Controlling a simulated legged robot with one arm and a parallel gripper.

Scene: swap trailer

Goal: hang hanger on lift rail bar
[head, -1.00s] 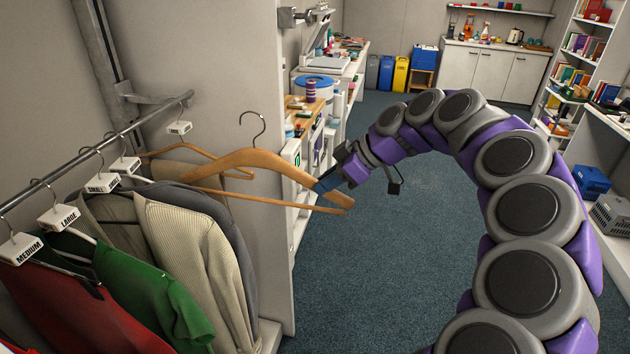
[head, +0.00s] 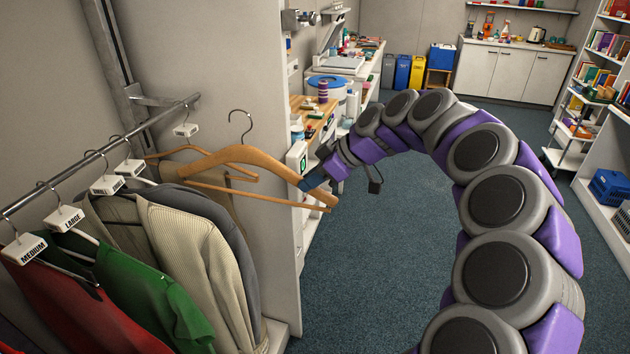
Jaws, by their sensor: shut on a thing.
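A wooden hanger (head: 245,156) with a metal hook (head: 240,122) is held in the air, hook upward. My gripper (head: 312,183) is shut on the right arm of this hanger, close to its end. The lift rail bar (head: 105,150) is a metal rod running from the lower left to a wall bracket. The held hanger's hook is to the right of the bar's far end and apart from it. Another wooden hanger (head: 165,152) shows partly behind the held one.
Clothes on the bar include a red garment (head: 62,295), a green one (head: 150,305) and a cream knit (head: 205,260). White size tags (head: 108,184) hang among them. A white panel (head: 225,60) stands behind the hanger. Open carpet (head: 390,260) lies to the right.

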